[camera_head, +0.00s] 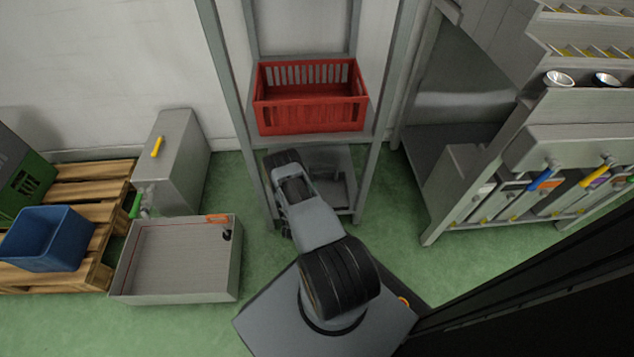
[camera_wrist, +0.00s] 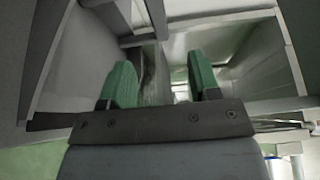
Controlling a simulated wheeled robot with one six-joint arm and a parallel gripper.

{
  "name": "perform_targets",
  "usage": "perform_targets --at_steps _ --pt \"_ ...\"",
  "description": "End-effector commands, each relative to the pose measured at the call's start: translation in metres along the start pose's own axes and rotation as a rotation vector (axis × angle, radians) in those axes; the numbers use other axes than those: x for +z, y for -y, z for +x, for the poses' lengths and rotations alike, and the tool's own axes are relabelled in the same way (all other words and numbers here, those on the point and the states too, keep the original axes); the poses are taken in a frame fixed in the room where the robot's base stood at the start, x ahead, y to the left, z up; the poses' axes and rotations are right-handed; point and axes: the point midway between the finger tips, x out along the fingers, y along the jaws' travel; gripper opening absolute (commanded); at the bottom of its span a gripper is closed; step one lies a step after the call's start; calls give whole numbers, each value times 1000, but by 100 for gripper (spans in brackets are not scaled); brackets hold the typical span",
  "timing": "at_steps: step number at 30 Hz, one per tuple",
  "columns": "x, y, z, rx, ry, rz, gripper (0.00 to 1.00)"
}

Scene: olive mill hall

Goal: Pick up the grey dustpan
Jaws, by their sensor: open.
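My gripper (camera_wrist: 162,78) shows in the wrist view with its two green fingers apart and nothing clearly held between them. In the head view my arm reaches into the low bay of the grey rack, and its fingertips are hidden. A dark grey shape (camera_head: 338,190) lies in that bay beside my arm. It may be the grey dustpan, but its outline is too unclear to be sure. In the wrist view, grey surfaces surround the fingers, and I cannot tell which of them belongs to the dustpan.
A red crate (camera_head: 310,117) stands on the shelf above my arm. The rack's posts (camera_head: 378,110) flank the bay. An open grey bin (camera_head: 180,290) and a pallet (camera_head: 88,190) with a blue crate (camera_head: 45,240) are left. A workbench (camera_head: 450,215) stands right. Green floor between is clear.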

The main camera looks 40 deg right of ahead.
Motion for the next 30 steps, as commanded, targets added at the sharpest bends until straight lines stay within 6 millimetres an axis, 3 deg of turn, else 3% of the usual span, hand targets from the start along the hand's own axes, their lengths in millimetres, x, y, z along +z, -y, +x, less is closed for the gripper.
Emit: perform_targets --at_steps 9,20,30 --pt "1 -3 55 -3 1 3 56" --pt "-1 -3 81 -2 -2 2 56" --pt "-2 -6 121 -2 -2 0 56"
